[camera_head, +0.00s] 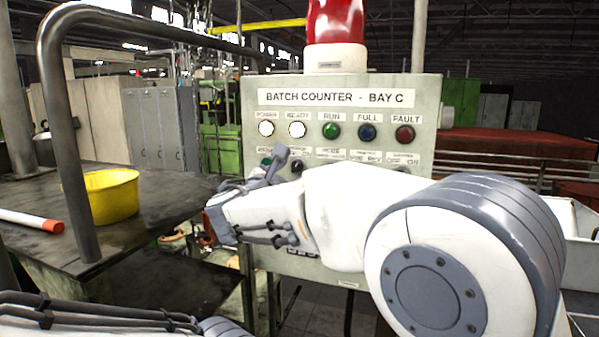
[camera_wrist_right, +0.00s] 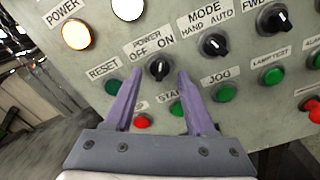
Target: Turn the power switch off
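The power switch (camera_wrist_right: 159,68) is a small black knob with a white pointer mark, below a POWER OFF ON label in the right wrist view. I cannot tell for sure which side its pointer favours. My right gripper (camera_wrist_right: 160,75) is open, with its two purple-grey fingers on either side of the knob; whether they touch it is unclear. In the head view my right gripper (camera_head: 278,162) is in front of the control panel (camera_head: 428,120), and my arm hides the switch. The round POWER lamp (camera_wrist_right: 76,34) glows. My left gripper is out of view.
The MODE knob (camera_wrist_right: 213,45) and the green RESET button (camera_wrist_right: 115,87) flank the switch. A red button (camera_wrist_right: 142,121) and a green START button (camera_wrist_right: 177,108) lie close below. A yellow bowl (camera_head: 108,196) stands on the dark table (camera_head: 165,205) at left, beside a metal rail (camera_head: 75,150).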

